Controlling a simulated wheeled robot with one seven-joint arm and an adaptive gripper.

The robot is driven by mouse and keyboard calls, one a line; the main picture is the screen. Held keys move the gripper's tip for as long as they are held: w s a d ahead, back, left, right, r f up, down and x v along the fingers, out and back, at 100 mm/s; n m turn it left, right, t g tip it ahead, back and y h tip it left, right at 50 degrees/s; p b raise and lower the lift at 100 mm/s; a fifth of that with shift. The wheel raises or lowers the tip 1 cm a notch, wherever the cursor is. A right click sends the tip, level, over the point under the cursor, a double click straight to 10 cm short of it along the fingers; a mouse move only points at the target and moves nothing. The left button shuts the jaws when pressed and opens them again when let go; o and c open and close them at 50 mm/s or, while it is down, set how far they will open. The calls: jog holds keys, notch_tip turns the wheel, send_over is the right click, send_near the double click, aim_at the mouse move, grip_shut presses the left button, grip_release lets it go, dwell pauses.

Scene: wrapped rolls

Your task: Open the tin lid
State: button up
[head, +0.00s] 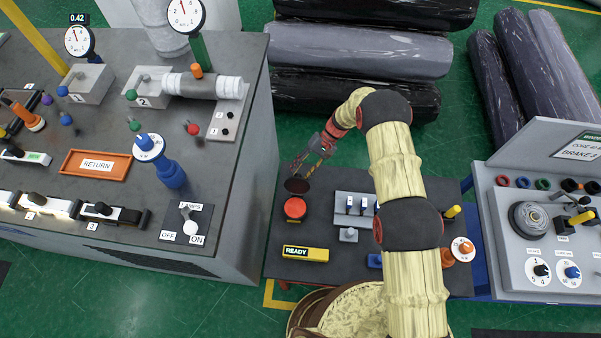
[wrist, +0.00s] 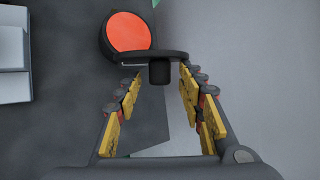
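The tin (head: 295,208) is a small dark round pot with a flat red-orange top face, on the dark table. Its red face (wrist: 128,32) shows uncovered in the wrist view. The dark round lid (head: 297,185) stands tilted up at the tin's far edge, beside my gripper. In the wrist view the lid (wrist: 135,57) is seen nearly edge-on, with a short black knob (wrist: 160,74) pointing toward me. My gripper (wrist: 160,82) is open, its yellow fingers on both sides of the knob with gaps visible. In the head view my gripper (head: 303,165) is just behind the lid.
A grey switch block (head: 355,205), a yellow READY box (head: 305,253) and an orange-white dial (head: 462,249) share the table. A grey bench (head: 255,150) stands close on the left. Wrapped rolls (head: 360,50) lie behind. A console (head: 540,225) is at right; a basket (head: 345,305) is in front.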

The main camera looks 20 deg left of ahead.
jog(key=shift+r, duration=0.1)
jog(key=v, duration=1.1)
jog(key=shift+w+d+r, duration=0.2)
jog(key=shift+w+d, duration=0.05)
jog(key=shift+w, duration=0.05)
